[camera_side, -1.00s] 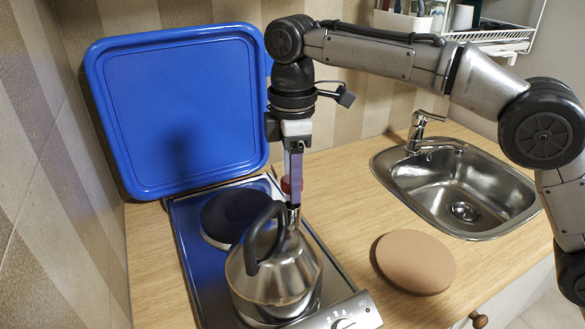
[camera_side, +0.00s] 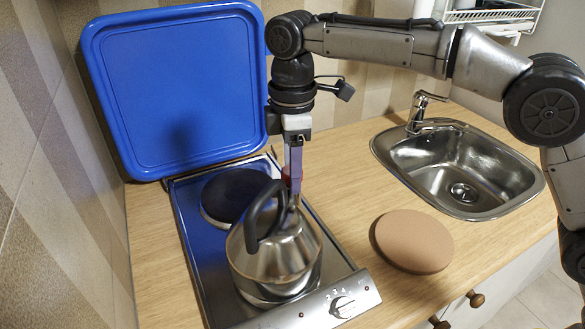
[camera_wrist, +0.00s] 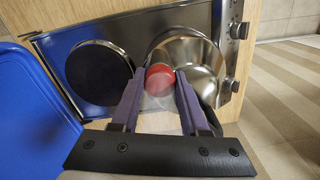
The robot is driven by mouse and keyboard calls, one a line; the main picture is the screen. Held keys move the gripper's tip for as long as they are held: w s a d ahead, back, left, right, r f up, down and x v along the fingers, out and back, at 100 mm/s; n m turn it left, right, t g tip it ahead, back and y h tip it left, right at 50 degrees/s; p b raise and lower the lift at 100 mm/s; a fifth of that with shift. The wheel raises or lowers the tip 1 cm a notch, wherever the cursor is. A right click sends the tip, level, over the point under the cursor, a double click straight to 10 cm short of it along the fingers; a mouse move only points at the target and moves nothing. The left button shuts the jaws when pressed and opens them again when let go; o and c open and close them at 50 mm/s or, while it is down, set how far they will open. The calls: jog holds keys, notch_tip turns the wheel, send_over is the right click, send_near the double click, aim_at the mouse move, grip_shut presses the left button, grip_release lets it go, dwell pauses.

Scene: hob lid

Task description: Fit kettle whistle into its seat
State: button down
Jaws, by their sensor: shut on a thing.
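A red kettle whistle (camera_side: 288,174) is held between the fingers of my gripper (camera_side: 293,190), just over the kettle's spout. In the wrist view the whistle (camera_wrist: 158,78) shows as a round red cap between the two fingertips of my gripper (camera_wrist: 160,77). The steel kettle (camera_side: 272,262) with a black arched handle (camera_side: 250,225) stands upright on the front plate of the hob. In the wrist view the kettle (camera_wrist: 205,55) is partly behind the whistle and a finger. The fingers hide the spout's mouth, so I cannot tell whether the whistle touches its seat.
The blue hob lid (camera_side: 180,90) stands up behind the hob (camera_side: 338,262). A bare dark plate (camera_side: 230,197) lies behind the kettle. A round brown board (camera_side: 413,241) lies to the right, and a sink (camera_side: 460,172) is beyond it. Worktop between hob and board is clear.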

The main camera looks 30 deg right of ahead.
jog(key=shift+c, duration=1.7)
grip_release()
jog(key=shift+r, duration=3.8)
jog(key=shift+d, duration=0.1)
